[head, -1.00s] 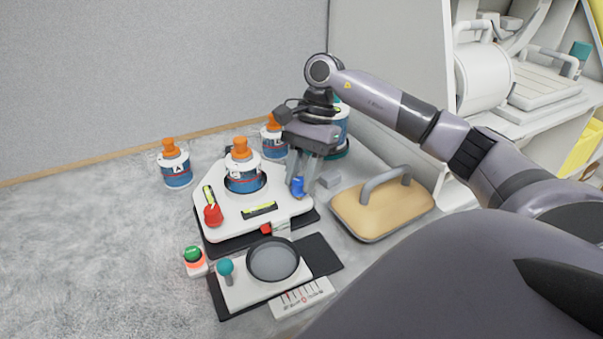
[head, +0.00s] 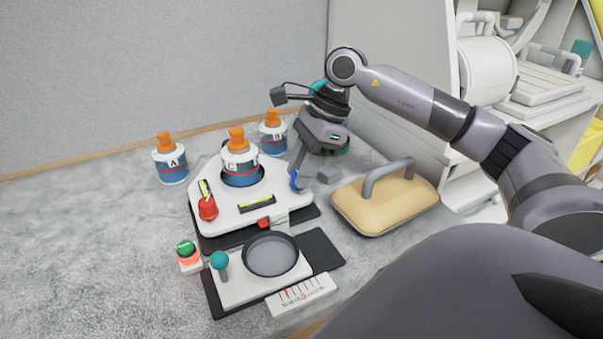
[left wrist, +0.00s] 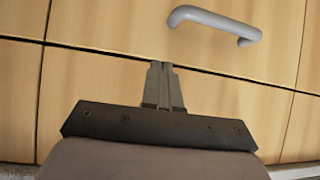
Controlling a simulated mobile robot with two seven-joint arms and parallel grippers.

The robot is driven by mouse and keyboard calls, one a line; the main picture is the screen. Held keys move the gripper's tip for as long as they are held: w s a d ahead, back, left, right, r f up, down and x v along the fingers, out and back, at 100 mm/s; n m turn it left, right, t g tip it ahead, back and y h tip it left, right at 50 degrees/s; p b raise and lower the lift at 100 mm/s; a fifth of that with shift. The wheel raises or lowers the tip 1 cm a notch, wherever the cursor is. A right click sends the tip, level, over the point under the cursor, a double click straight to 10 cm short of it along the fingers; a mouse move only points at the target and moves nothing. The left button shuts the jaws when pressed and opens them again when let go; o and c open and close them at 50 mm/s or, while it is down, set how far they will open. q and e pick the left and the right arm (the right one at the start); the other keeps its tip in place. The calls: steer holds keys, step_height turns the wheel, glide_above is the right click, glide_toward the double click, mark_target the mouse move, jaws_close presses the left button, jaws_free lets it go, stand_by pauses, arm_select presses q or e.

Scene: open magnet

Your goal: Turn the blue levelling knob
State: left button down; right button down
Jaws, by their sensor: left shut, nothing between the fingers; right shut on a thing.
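The blue levelling knob (head: 295,180) is at the right corner of a white levelling platform (head: 272,211). My right gripper (head: 297,172) is shut on the blue knob from above, tilted, and its fingers hide part of it. A bottle marked C (head: 240,163) with an orange cap stands in the platform's round recess. The platform carries two yellow-green spirit levels, one at the left (head: 205,190) and one at the front (head: 257,204), and a red knob (head: 208,208). My left gripper (left wrist: 165,88) is shut and empty, in front of wooden drawer fronts in the left wrist view.
Bottle A (head: 171,165) and another orange-capped bottle (head: 272,138) stand behind. A wooden-topped block with a grey handle (head: 385,203) is right of the platform. In front are a round dish (head: 271,254), a teal-topped lever (head: 219,262), a green button (head: 187,250) and a scale card (head: 301,294).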

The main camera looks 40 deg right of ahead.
steer(key=m+t+b, duration=0.1)
steer(key=m, duration=0.2)
steer(key=shift+s+h, duration=0.1)
steer(key=shift+h, duration=0.2)
steer(key=shift+a+m+t+h+b, duration=0.1)
steer(key=shift+m+t+h+b, duration=0.35)
steer(key=shift+m, duration=0.95)
steer(key=c, duration=0.8)
jaws_free()
steer(key=v, duration=0.7)
steer(key=shift+r, duration=0.1)
